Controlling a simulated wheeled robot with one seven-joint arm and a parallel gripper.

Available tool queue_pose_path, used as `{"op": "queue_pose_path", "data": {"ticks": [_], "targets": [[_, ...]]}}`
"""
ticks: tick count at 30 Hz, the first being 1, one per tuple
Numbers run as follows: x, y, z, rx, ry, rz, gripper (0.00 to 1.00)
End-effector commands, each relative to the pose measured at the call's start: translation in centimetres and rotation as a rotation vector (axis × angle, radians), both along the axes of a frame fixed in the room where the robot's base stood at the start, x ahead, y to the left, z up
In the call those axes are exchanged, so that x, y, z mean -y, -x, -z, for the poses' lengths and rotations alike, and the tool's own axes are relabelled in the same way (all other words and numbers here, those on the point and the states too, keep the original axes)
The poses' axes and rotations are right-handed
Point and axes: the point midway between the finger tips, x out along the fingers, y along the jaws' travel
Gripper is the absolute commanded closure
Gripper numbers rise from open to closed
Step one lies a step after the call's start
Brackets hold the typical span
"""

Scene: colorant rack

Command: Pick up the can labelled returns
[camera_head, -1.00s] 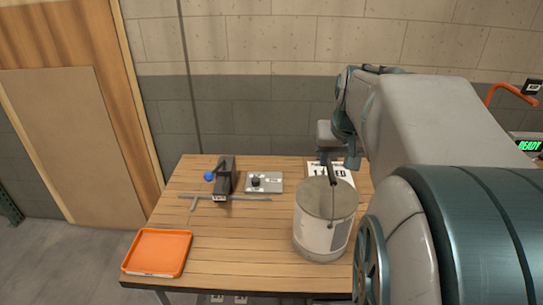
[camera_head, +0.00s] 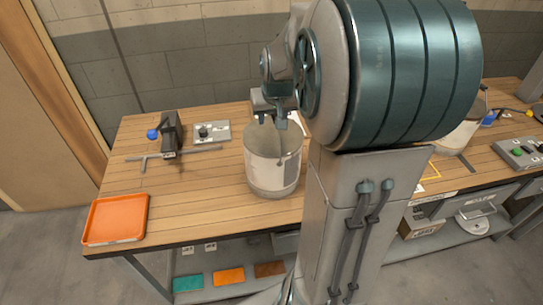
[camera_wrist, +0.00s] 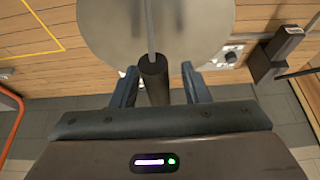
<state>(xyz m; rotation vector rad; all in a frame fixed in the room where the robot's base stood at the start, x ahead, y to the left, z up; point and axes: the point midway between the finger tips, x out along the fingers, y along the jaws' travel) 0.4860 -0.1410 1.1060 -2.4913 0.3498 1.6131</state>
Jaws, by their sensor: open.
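A large pale grey can (camera_head: 270,172) with a flat lid and a wire bail handle stands upright on the wooden table. A label patch shows on its side, but I cannot read it. My gripper (camera_head: 272,118) is above the can's lid, partly hidden by my arm. In the wrist view my gripper (camera_wrist: 160,88) is open, with the dark handle grip (camera_wrist: 154,80) between its two fingers. The can's round lid (camera_wrist: 185,30) lies beyond the fingers. I cannot tell whether either finger touches the grip.
An orange tray (camera_head: 115,220) lies at the table's front left. A black device (camera_head: 171,131), a grey control box (camera_head: 212,132) and a metal T-shaped tool (camera_head: 146,158) lie behind. Another pale container (camera_head: 458,134) stands to the right. Bare tabletop lies left of the can.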

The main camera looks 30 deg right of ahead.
Motion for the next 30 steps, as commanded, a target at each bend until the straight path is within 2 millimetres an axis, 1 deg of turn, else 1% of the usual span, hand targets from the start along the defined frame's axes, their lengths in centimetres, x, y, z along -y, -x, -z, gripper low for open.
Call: {"op": "queue_pose_path", "data": {"ticks": [4,5,6,9,22,30], "targets": [[0.0,0.0,0.0,0.000,0.000,0.000,0.58],[0.0,0.0,0.0,0.000,0.000,0.000,0.64],[0.0,0.0,0.0,0.000,0.000,0.000,0.75],[0.0,0.0,0.0,0.000,0.000,0.000,1.00],[0.0,0.0,-0.3,0.002,0.002,-0.001,1.00],[0.0,0.0,-2.1,0.003,0.004,-0.001,1.00]]}}
